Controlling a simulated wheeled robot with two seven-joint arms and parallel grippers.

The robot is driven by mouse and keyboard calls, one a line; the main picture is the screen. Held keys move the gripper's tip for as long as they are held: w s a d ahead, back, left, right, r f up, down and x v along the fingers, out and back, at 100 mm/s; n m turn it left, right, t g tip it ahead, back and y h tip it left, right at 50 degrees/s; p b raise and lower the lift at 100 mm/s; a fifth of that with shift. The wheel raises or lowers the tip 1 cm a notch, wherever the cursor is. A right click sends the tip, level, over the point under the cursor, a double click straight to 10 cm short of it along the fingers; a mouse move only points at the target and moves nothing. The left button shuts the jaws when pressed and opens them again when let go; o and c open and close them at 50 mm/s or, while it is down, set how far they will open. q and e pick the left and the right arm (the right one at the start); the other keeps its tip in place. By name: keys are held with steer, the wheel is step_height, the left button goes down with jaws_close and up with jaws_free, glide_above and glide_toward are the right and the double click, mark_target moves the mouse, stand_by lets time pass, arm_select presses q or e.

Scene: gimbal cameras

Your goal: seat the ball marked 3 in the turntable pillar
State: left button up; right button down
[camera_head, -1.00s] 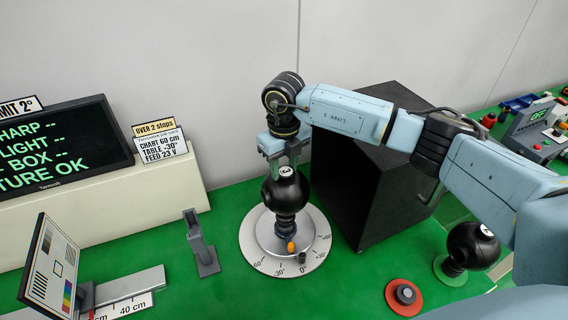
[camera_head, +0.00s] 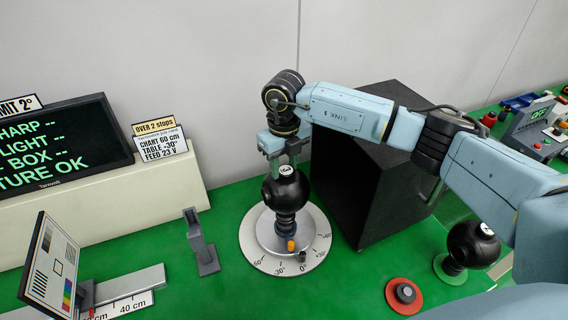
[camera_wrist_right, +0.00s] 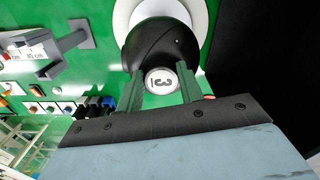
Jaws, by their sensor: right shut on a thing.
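The black ball marked 3 (camera_head: 284,190) is upright over the middle of the turntable (camera_head: 252,238), its dark neck pointing down at the pillar (camera_head: 285,229). I cannot tell whether the neck is fully down in the pillar. My right gripper (camera_head: 285,156) is above the ball and shut on its top. In the right wrist view, my two fingers (camera_wrist_right: 160,92) stand either side of the white cap with the 3, and the ball (camera_wrist_right: 160,45) hides most of the pillar. My left gripper is not in view.
A black open box (camera_head: 385,190) stands right of the turntable. Another black ball (camera_head: 468,245) stands on a green-ringed base at the right. A grey post (camera_head: 202,245) and a chart board (camera_head: 50,262) are at left.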

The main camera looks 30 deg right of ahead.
steer(key=shift+f+b, duration=0.85)
steer(key=shift+f, duration=0.2)
stand_by(0.6)
steer(key=c, duration=0.8)
jaws_free()
steer(key=shift+c, duration=0.2)
step_height(320, 180, up, 14)
steer(key=b, duration=0.1)
steer(key=shift+f, duration=0.25)
